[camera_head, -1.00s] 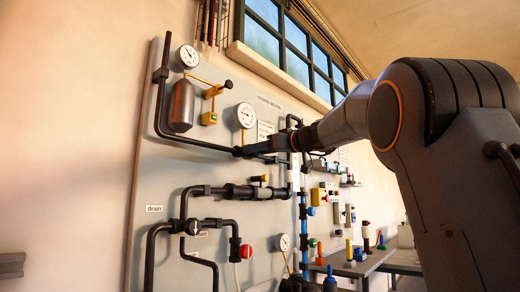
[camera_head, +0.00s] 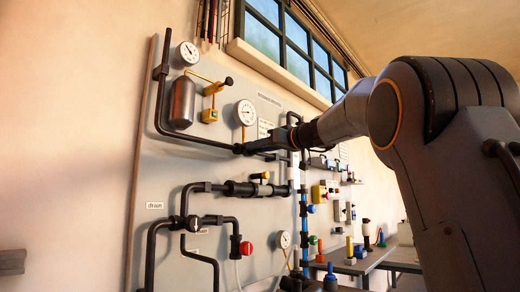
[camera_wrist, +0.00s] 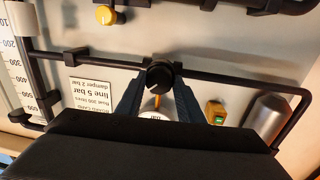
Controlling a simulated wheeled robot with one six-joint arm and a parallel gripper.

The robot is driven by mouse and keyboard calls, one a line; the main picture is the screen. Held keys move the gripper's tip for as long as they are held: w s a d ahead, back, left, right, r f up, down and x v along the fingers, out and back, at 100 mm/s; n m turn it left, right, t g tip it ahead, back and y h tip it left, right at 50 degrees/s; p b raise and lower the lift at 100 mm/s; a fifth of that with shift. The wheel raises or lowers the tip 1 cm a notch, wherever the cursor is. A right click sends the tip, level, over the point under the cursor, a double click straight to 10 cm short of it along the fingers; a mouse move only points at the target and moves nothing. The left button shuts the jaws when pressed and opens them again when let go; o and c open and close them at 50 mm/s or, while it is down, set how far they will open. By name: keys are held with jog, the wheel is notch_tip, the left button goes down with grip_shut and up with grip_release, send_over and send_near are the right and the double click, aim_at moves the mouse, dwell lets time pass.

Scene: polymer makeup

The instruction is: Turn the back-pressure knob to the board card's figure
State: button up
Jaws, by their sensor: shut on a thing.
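The black back-pressure knob (camera_wrist: 160,76) sits on the black pipe in the wrist view, with a notch on its face. My gripper (camera_wrist: 158,88) is shut on the knob, one finger on each side. In the head view my gripper (camera_head: 241,149) meets the pipe below a white round gauge (camera_head: 246,113), and the knob is mostly hidden by the fingers.
A grey damper cylinder (camera_head: 182,104) and a yellow valve (camera_head: 210,115) are above left. Another gauge (camera_head: 188,54) is at the top. A yellow knob (camera_wrist: 104,15) and a level scale (camera_wrist: 17,75) show in the wrist view. Black pipes (camera_head: 195,139) cross the panel close to my gripper.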

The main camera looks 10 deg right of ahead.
jog(key=shift+w+d+r+m+g+y+p, duration=0.1)
jog(key=shift+m+g+y+p, duration=0.25)
jog(key=shift+m+p, duration=3.35)
jog(key=shift+d+r+m+g+y+p, duration=0.25)
jog(key=shift+m+p, duration=1.35)
jog(key=shift+m, duration=4.15)
jog(key=shift+w+a+f+m+g+y+p, duration=0.15)
jog(key=shift+m+g+y+p, duration=0.25)
jog(key=shift+m+p, duration=3.3)
jog(key=m+b, duration=0.2)
jog(key=shift+d+f+m, duration=0.1)
jog(key=shift+m, duration=0.25)
jog(key=o, duration=1.1)
jog(key=shift+c, duration=0.2)
